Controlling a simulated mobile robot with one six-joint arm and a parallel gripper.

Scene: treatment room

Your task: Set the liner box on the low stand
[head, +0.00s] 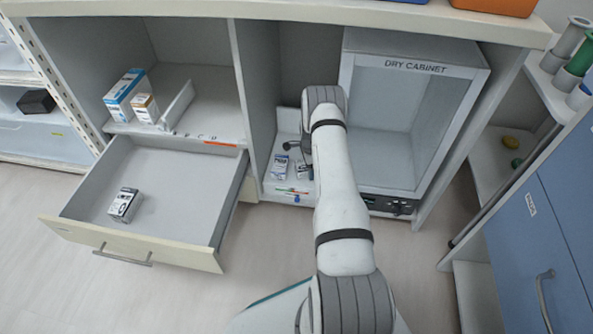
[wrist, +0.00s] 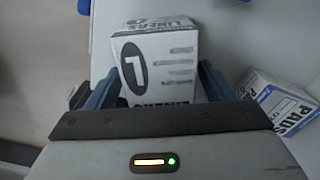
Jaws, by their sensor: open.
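The liner box (wrist: 160,55), white with black print and a large L in a black oval, is in the wrist view between the two blue fingers of my gripper (wrist: 157,86). My gripper is open, with one finger on each side of the box; I cannot tell whether either touches it. The box appears to be over or on a pale surface (wrist: 112,20); contact beneath is hidden. In the head view my arm reaches into the bay left of the dry cabinet and hides most of the gripper. I cannot identify the low stand for certain.
A pads box (wrist: 280,105) lies close to the right finger. The dry cabinet (head: 425,70) and a partition (head: 250,100) bound the bay. The open drawer (head: 165,190) holds a black-and-white box (head: 124,204). A small white box (head: 280,168) lies in the bay.

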